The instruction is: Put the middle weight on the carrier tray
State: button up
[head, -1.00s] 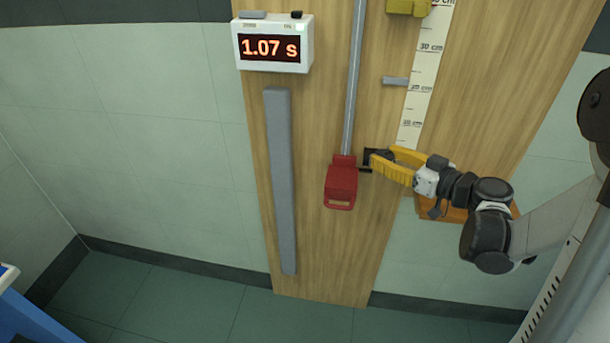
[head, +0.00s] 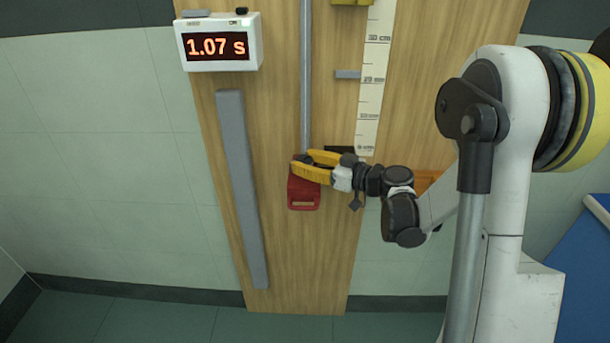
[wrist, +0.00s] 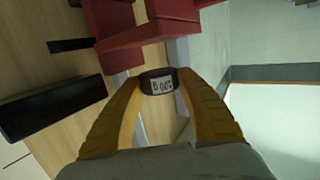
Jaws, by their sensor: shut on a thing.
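My gripper (head: 300,168) has yellow fingers and is shut on a small dark weight (wrist: 158,83) with a pale label, whose text I cannot read surely. The weight is between the fingertips in the wrist view. In the head view, the fingertips are in front of the upper part of the red carrier (head: 304,196), which is at the lower end of a grey rod. Red carrier parts (wrist: 119,60) are close beyond the weight in the wrist view. The fingers hide part of the carrier, and I cannot tell whether the weight touches its tray.
A black bracket (head: 340,151) is on the wooden board behind my gripper. An orange shelf (head: 427,181) is partly hidden by my arm. A scale strip (head: 371,90), a grey peg (head: 347,74), a grey bar (head: 242,190) and a timer reading 1.07 s (head: 219,45) are on the board.

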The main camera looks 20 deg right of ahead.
notch_tip(320, 180, down, 4)
jog(key=shift+r+b, duration=0.2)
jog(key=shift+b, duration=0.6)
jog(key=shift+r, duration=0.15)
jog(key=o, duration=0.8)
jog(key=shift+f, duration=0.2)
jog(key=shift+o, duration=0.5)
jog(key=shift+r, duration=0.1)
